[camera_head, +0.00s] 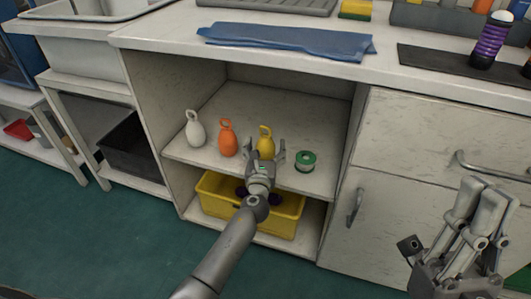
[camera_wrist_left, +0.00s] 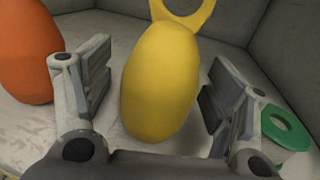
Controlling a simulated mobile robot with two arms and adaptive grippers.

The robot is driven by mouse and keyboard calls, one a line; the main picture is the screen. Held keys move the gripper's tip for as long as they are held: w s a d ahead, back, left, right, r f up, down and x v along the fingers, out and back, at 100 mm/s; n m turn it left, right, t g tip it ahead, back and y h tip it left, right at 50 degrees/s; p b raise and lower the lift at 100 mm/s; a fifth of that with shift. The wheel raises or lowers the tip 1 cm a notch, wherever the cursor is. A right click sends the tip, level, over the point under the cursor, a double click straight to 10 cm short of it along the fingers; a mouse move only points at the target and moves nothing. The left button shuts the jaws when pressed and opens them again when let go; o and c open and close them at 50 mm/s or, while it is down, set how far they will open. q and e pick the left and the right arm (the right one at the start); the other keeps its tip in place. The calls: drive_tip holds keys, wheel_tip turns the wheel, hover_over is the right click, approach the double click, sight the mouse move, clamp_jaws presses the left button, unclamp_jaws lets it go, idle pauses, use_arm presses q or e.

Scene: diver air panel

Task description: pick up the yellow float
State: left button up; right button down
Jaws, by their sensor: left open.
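The yellow float (camera_head: 265,138) stands upright on the cabinet's open shelf, between the orange float and a green-and-white roll. In the left wrist view the yellow float (camera_wrist_left: 161,82) fills the middle, with its ring handle at the top. My left gripper (camera_head: 264,155) is open at the shelf. Its two fingers (camera_wrist_left: 155,98) stand on either side of the yellow float, with a gap visible on the right side and a narrower one on the left. My right gripper (camera_head: 476,205) is in front of the cabinet doors at the right, empty, with its fingers close together.
An orange float (camera_head: 228,138) and a white float (camera_head: 195,130) stand left of the yellow one. The green-and-white roll (camera_head: 305,161) lies close on the right. A yellow bin (camera_head: 290,226) sits below the shelf. The countertop (camera_head: 160,34) overhangs above; cabinet walls bound both sides.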

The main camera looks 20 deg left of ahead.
use_arm(q)
drive_tip(key=c, duration=1.1)
drive_tip(key=shift+c, duration=0.3)
drive_tip(key=shift+r, duration=0.1)
